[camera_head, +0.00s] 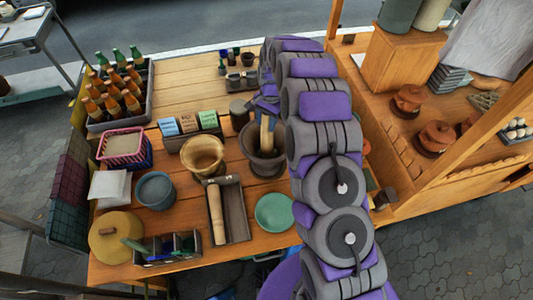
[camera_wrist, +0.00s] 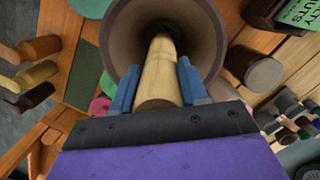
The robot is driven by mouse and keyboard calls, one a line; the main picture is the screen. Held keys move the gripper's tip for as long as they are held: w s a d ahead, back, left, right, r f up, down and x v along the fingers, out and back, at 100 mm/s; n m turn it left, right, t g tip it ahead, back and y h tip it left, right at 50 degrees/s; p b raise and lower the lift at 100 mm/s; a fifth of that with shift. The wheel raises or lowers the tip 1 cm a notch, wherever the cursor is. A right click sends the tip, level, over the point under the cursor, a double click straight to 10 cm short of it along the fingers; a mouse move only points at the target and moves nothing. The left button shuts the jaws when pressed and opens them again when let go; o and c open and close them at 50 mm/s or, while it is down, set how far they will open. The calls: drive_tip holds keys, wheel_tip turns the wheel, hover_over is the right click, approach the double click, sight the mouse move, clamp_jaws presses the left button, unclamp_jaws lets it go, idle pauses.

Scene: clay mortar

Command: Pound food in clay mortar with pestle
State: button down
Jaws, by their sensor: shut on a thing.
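My gripper (camera_wrist: 157,82) is shut on a pale wooden pestle (camera_wrist: 158,62), one blue finger on each side. The pestle's far end reaches into the wide brown clay mortar (camera_wrist: 124,42), where a dark greenish patch shows around the tip; I cannot tell what food it is. In the head view the dark clay mortar (camera_head: 268,166) stands on the wooden table, right of the middle. The pestle (camera_head: 267,138) stands nearly upright in it, with my gripper (camera_head: 268,122) at its upper part. The mortar's inside is mostly hidden there.
A tan pot (camera_head: 203,152), a tray (camera_head: 238,215) with a wooden roller, a green bowl (camera_head: 274,212) and labelled boxes (camera_head: 189,137) stand close left of and below the mortar. A bottle crate (camera_head: 118,117) is at the far left. My arm covers the table's right side.

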sight(267, 131)
drive_tip(key=shift+f, duration=0.2)
wheel_tip(267, 131, down, 6)
drive_tip(key=shift+r+b, duration=0.25)
drive_tip(key=shift+b, duration=0.25)
drive_tip(key=shift+r, duration=0.15)
drive_tip(key=shift+r+p, duration=0.6)
drive_tip(key=shift+r, duration=2.15)
drive_tip(key=shift+f, duration=0.15)
drive_tip(key=shift+f+b, duration=0.4)
drive_tip(key=shift+f, duration=2.2)
